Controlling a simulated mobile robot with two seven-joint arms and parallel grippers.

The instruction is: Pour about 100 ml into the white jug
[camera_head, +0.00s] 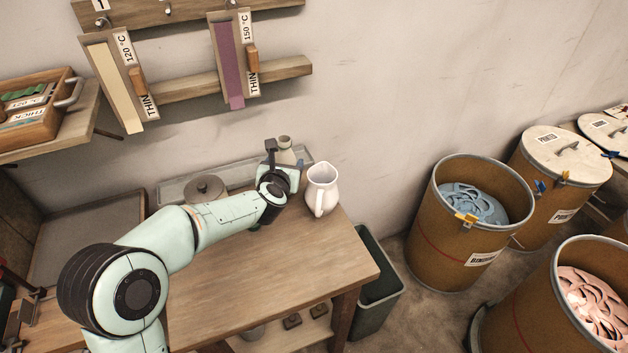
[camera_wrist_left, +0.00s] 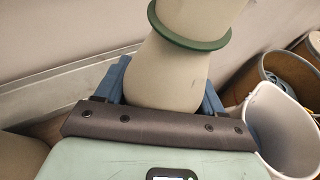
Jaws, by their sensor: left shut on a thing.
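The white jug (camera_head: 321,188) stands upright near the right back of the wooden table, its handle toward the camera. It also shows at the right edge of the left wrist view (camera_wrist_left: 283,132), where its open mouth looks empty as far as I can see. My left gripper (camera_wrist_left: 166,88) is shut on a beige bottle (camera_wrist_left: 172,72) with a green ring at its neck. In the head view the bottle (camera_head: 285,150) is mostly behind the gripper, just left of the jug. It looks about upright; whether it touches the surface below is hidden. My right gripper is not in view.
A round lidded pot (camera_head: 205,188) sits left of my wrist, by a grey tray (camera_head: 172,188) along the wall. The front of the table (camera_head: 270,270) is clear. A dark bin (camera_head: 377,285) and scrap drums (camera_head: 462,230) stand to the right.

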